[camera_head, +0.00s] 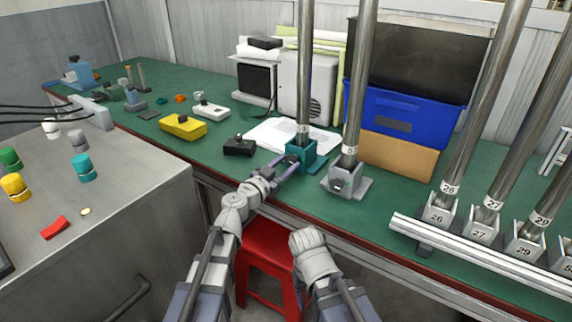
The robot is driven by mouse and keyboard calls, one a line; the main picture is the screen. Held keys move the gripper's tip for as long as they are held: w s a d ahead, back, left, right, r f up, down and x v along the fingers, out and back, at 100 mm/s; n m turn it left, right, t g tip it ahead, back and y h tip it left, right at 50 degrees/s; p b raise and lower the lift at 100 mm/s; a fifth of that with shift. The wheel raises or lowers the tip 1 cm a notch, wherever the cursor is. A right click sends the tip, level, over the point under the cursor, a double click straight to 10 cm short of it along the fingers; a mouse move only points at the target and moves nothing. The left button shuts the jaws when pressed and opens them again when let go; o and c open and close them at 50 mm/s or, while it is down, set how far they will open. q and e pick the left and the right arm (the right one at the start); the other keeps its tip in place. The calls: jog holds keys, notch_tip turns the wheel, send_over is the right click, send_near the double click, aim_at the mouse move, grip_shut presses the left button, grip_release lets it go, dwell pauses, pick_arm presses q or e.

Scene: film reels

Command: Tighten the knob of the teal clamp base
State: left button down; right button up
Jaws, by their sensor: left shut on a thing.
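The teal clamp base (306,156) stands on the green bench near its front edge, with a steel pole (304,60) upright in it. My left gripper (289,161) is at the left front side of this base and is shut on its knob. The fingers cover the knob, so its shape and how tight it sits cannot be seen. My right arm (315,258) is bent low in front of the bench, above the red stool. Its gripper fingers do not show.
A grey clamp base (344,180) with its own pole stands close on the right. A black box (239,146) and a yellow box (183,127) lie to the left. A blue crate (405,115) stands behind. A red stool (265,245) is below. Numbered pole holders fill the right.

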pick_arm(q)
jog(key=shift+s, duration=0.1)
jog(key=shift+c, duration=1.8)
grip_release()
jog(key=v, duration=0.7)
jog(key=shift+s+a+f, duration=0.1)
jog(key=shift+s+a, duration=0.2)
